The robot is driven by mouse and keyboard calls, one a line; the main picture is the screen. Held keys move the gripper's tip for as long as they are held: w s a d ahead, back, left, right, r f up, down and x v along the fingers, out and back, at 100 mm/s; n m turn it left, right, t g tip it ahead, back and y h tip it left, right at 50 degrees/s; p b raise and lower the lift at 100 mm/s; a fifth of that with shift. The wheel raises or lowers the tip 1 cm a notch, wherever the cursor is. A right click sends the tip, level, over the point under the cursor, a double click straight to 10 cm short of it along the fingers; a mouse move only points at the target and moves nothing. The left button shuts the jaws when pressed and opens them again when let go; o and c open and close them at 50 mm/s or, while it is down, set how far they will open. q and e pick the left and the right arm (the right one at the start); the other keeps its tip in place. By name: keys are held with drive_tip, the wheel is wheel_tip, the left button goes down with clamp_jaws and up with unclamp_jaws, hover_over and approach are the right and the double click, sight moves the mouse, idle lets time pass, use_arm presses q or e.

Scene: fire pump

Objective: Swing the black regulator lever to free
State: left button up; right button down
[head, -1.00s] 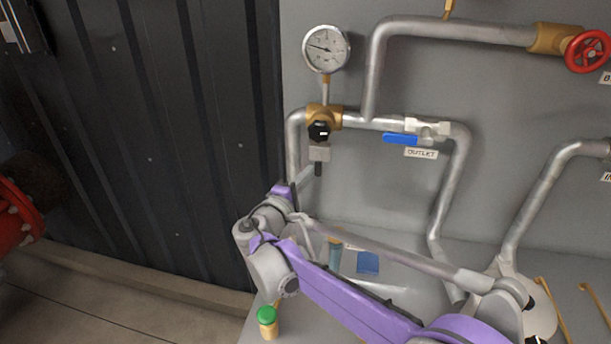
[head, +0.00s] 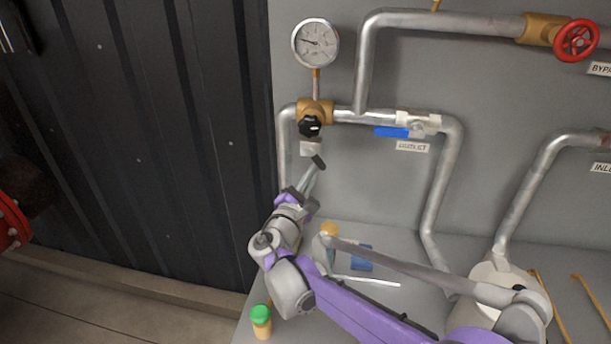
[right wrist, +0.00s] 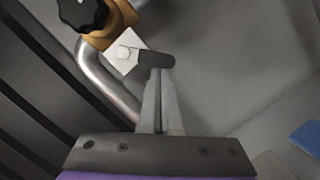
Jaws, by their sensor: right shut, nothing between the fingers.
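The black regulator lever (head: 319,162) sticks out from a grey block (head: 311,147) below the black knob (head: 311,126) on the brass regulator body (head: 315,109). It now tilts down to the right. My right gripper (head: 314,172) is shut, with its fingertips at the lever's lower left side. In the right wrist view, the shut fingers (right wrist: 160,85) reach up to the dark lever (right wrist: 156,61), their tips at its underside; they appear to touch it. Nothing shows between the fingers. My left gripper is not in view.
A pressure gauge (head: 316,43) stands above the regulator. A blue-handled outlet valve (head: 392,132) and a red handwheel (head: 575,40) lie to the right. A green-capped bottle (head: 261,322) and a blue item (head: 361,257) sit on the bench below. Pipes surround the regulator.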

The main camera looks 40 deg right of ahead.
drive_tip(key=n, duration=0.1)
drive_tip(key=s+d+n, duration=0.1)
drive_tip(key=shift+s+d+r+n+t+p, duration=0.1)
drive_tip(key=shift+s+r+n+t+p, duration=0.1)
drive_tip(key=shift+r+n+t+p, duration=0.15)
drive_tip(key=shift+s+d+r, duration=0.1)
drive_tip(key=shift+s, duration=0.05)
idle(0.5)
wheel_tip(320, 180, down, 5)
drive_tip(key=w+a+b, duration=0.1)
drive_tip(key=b, duration=0.2)
drive_tip(key=r+v, duration=0.2)
drive_tip(key=v, duration=0.7)
drive_tip(key=shift+s+a+f, duration=0.25)
drive_tip(key=shift+a+f, duration=0.1)
drive_tip(key=shift+f, duration=0.15)
